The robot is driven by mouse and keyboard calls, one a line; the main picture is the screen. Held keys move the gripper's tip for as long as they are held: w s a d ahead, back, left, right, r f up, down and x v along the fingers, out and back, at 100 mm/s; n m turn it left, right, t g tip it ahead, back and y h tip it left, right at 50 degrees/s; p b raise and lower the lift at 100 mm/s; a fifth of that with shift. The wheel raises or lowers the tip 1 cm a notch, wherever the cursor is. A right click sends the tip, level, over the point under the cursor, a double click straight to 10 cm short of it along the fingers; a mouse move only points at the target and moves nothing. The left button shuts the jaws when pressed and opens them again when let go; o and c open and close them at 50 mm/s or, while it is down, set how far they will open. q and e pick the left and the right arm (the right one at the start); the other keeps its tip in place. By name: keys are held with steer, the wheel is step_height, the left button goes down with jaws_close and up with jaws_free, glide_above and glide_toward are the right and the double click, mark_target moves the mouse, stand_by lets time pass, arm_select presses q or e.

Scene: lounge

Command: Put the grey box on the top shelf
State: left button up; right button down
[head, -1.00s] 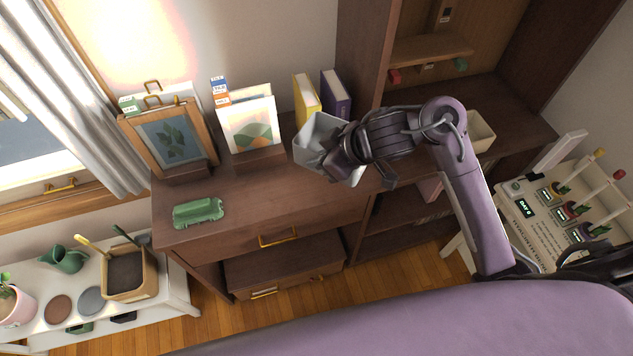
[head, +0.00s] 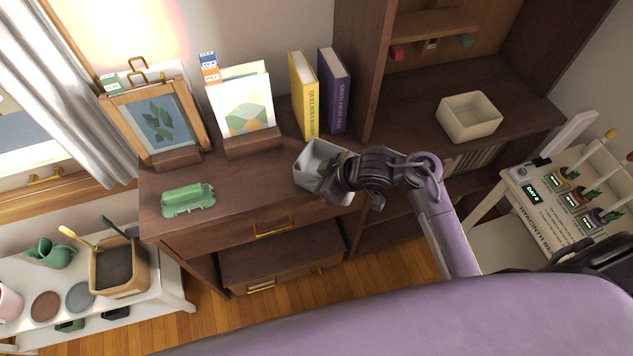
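The grey box (head: 312,158) is a small open-topped bin, seen over the right part of the dresser top, in front of two upright books. My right gripper (head: 328,180) is shut on it at its right side, hiding part of its inside and near wall. The box looks slightly tilted; I cannot tell whether its underside touches the dresser. The shelf unit (head: 412,92) stands at the right, with a wide board and a smaller shelf (head: 432,24) higher up. My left gripper is not in view.
The dresser top (head: 235,195) holds a green object (head: 187,200), a framed leaf picture (head: 158,125), a card stand (head: 242,112), a yellow book (head: 303,95) and a purple book (head: 334,90). A cream box (head: 468,117) stands on the wide board, with free room to its left.

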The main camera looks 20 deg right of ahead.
steer(key=c, duration=2)
jaws_free()
steer(key=shift+f, duration=0.1)
steer(key=o, duration=0.4)
steer(key=shift+c, duration=0.2)
